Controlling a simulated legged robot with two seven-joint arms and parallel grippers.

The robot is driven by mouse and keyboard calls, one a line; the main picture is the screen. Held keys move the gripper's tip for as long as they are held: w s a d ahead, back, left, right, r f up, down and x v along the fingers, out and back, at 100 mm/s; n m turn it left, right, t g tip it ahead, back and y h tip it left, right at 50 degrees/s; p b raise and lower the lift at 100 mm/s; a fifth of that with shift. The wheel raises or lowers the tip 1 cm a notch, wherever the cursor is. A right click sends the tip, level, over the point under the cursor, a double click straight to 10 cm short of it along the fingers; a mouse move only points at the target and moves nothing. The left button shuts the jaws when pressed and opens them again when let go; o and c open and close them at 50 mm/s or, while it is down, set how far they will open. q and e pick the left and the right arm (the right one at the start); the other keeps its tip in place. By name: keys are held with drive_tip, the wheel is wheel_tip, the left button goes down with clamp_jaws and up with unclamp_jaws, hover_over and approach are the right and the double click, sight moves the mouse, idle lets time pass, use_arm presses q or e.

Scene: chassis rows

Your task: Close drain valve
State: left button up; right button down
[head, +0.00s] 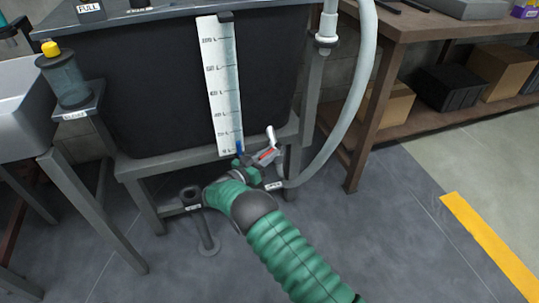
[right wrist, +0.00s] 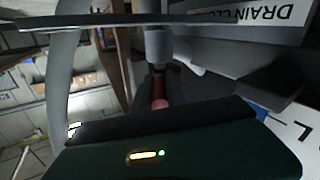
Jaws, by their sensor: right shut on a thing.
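In the right wrist view the red handle (right wrist: 159,88) runs down from a grey fitting (right wrist: 158,46) and disappears behind the dark gripper edge. An upside-down label (right wrist: 262,14) beginning "DRAIN CLO" shows beside it. The exact lever angle is hard to tell. My left gripper is not clearly seen.
The black tank (head: 150,85) stands on a grey metal frame. A pale hose (head: 362,90) curves down right of the valve. A wooden shelf bench (head: 385,60) with boxes stands right. A grey floor pipe (head: 203,228) stands left of my gripper. Floor at right is clear.

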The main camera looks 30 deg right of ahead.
drive_tip(key=shift+a, duration=0.1)
drive_tip(key=c, duration=1.3)
unclamp_jaws()
drive_tip(key=shift+c, duration=0.2)
drive_tip(key=shift+a+r+p, duration=0.1)
drive_tip(key=shift+a+p, duration=0.2)
drive_tip(key=p+v, duration=0.5)
drive_tip(key=v, duration=1.1)
drive_tip(key=shift+p, duration=0.35)
drive_tip(key=shift+a, duration=0.15)
drive_tip(key=shift+c, duration=0.3)
